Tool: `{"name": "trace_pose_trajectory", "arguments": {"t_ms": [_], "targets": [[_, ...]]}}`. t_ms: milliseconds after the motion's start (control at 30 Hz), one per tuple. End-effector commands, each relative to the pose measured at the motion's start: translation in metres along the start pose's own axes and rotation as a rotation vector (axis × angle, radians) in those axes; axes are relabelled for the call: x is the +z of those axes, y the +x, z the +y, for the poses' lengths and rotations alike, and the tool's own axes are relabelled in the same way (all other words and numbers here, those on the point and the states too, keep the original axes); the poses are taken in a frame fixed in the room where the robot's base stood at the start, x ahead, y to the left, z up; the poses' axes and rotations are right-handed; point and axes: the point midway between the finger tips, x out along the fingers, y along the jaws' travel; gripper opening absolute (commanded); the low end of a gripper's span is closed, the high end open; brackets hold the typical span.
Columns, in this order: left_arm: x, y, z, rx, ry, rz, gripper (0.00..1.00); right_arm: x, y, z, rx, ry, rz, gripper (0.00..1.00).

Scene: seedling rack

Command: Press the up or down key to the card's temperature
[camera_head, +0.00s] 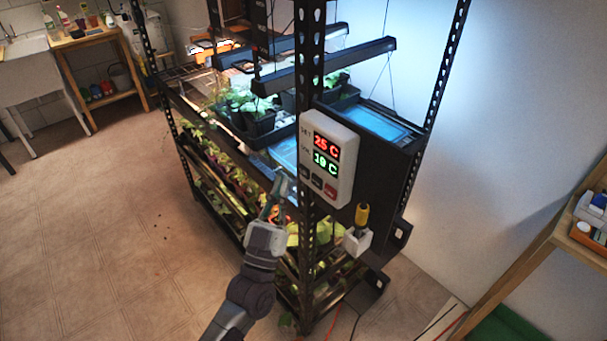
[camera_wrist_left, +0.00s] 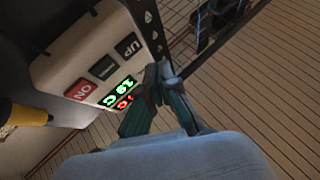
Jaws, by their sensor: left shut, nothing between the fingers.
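The white control box (camera_head: 341,172) is fixed to the front post of the rack. Its red upper readout (camera_head: 327,146) looks like 25 C and its green lower readout (camera_head: 325,163) reads 19 C. Below them are two dark keys and a red key (camera_head: 330,191). In the left wrist view the key marked UP (camera_wrist_left: 128,46), a dark middle key (camera_wrist_left: 104,67) and the red ON key (camera_wrist_left: 81,90) show. My left gripper (camera_head: 279,185) is shut and empty, left of the box and apart from the keys; its fingertips (camera_wrist_left: 160,70) show too. I see no card.
The rack post (camera_head: 309,70) stands beside the box. A yellow-topped fitting (camera_head: 362,213) sits below right of the box. Plant trays fill the shelves (camera_head: 235,195) behind my gripper.

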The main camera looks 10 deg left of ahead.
Motion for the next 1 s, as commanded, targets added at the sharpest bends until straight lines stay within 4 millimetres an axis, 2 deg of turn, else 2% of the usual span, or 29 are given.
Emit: {"name": "trace_pose_trajectory", "arguments": {"t_ms": [300, 1000], "targets": [[0.011, 0.015, 0.011, 0.0, 0.0, 0.0, 0.0, 0.001, 0.005, 0.0, 0.0, 0.0, 0.0, 0.0], [0.011, 0.015, 0.011, 0.0, 0.0, 0.0, 0.0, 0.001, 0.005, -0.001, -0.001, 0.0, 0.0, 0.0]]}}
